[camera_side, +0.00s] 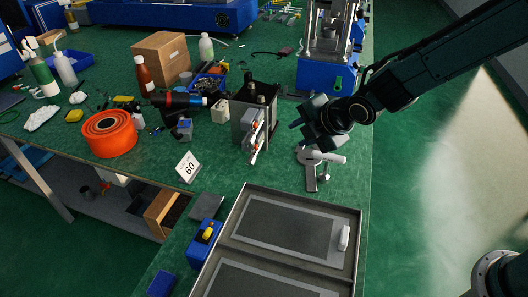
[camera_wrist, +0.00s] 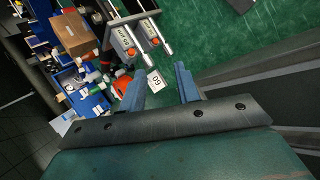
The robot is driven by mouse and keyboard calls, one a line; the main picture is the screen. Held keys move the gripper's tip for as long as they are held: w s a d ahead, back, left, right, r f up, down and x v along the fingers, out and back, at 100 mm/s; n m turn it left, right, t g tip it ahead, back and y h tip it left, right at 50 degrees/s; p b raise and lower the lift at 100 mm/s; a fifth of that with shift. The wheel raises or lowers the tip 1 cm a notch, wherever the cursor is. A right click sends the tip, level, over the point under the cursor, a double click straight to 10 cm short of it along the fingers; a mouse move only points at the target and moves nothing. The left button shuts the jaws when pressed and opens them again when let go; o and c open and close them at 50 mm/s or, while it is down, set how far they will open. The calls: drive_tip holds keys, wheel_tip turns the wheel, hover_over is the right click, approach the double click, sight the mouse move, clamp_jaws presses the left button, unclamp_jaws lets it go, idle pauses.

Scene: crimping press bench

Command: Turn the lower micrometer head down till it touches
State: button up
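A grey upright fixture (camera_side: 250,105) stands on the green bench, left of my gripper. Two small silver heads with orange parts are on its side, an upper one (camera_side: 257,123) and a lower one (camera_side: 254,150). Both heads also show in the wrist view, one at left (camera_wrist: 127,40) and one at right (camera_wrist: 149,28), each with a label and a silver rod. I cannot tell there which is the lower. My gripper (camera_side: 308,125) is right of the fixture, apart from it. In the wrist view its two blue-grey fingers (camera_wrist: 162,88) are spread with nothing between them.
A grey stand with a white cylinder (camera_side: 318,160) sits just below my gripper. A shallow metal tray (camera_side: 225,232) fills the bench front.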

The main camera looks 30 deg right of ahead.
sight(253, 162)
drive_tip(key=w+a+f+n, duration=0.1)
drive_tip(key=a+f+n, duration=0.3)
drive_tip(key=a+f, duration=0.1)
drive_tip(key=shift+w+f+t+y, duration=0.3)
drive_tip(key=shift+w+f, duration=0.1)
drive_tip(key=shift+f, duration=0.4)
drive_tip(key=shift+x, duration=6.85)
clamp_jaws()
